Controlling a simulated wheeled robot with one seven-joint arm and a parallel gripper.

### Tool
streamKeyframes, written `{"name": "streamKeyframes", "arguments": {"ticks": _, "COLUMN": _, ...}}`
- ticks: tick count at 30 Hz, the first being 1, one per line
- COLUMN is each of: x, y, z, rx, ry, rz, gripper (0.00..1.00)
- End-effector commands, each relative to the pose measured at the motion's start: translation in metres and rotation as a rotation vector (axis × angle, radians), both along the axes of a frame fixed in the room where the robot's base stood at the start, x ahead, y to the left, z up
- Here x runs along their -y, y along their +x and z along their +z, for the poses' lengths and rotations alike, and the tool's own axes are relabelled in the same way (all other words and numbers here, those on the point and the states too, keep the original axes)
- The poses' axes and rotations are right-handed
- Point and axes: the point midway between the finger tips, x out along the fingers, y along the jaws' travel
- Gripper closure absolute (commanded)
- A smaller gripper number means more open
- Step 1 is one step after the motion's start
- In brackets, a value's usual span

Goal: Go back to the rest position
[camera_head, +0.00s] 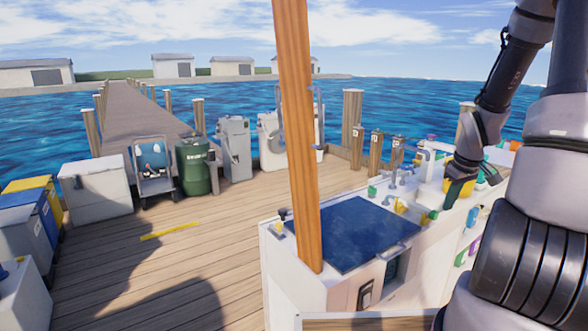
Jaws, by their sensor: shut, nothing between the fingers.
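My arm comes down along the right side of the camera_head view. It ends in my dark gripper (450,203), which is small here and looks shut with nothing visible in it. It is over the far right part of the white console (292,275), in front of a yellow container (457,186) that it partly covers. I cannot tell whether it touches anything.
A wooden post (296,130) stands upright before the hatch. A faucet (393,177) and several small coloured items stand on the console near my gripper. A green drum (193,166), a cart (151,170) and white boxes (95,190) line the dock.

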Motion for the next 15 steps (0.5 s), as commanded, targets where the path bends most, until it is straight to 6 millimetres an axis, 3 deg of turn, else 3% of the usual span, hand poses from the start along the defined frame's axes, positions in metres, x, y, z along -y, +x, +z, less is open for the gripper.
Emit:
{"name": "streamKeyframes", "arguments": {"ticks": 1, "x": -0.009, "y": 0.0, "z": 0.025, "rx": 0.016, "ry": -0.021, "rz": -0.029, "gripper": 1.0}}
{"name": "streamKeyframes", "arguments": {"ticks": 6, "x": -0.043, "y": -0.014, "z": 0.094, "rx": 0.069, "ry": -0.027, "rz": -0.167, "gripper": 1.0}}
{"name": "streamKeyframes", "arguments": {"ticks": 15, "x": -0.114, "y": -0.067, "z": 0.198, "rx": 0.208, "ry": 0.102, "rz": -0.393, "gripper": 1.0}}
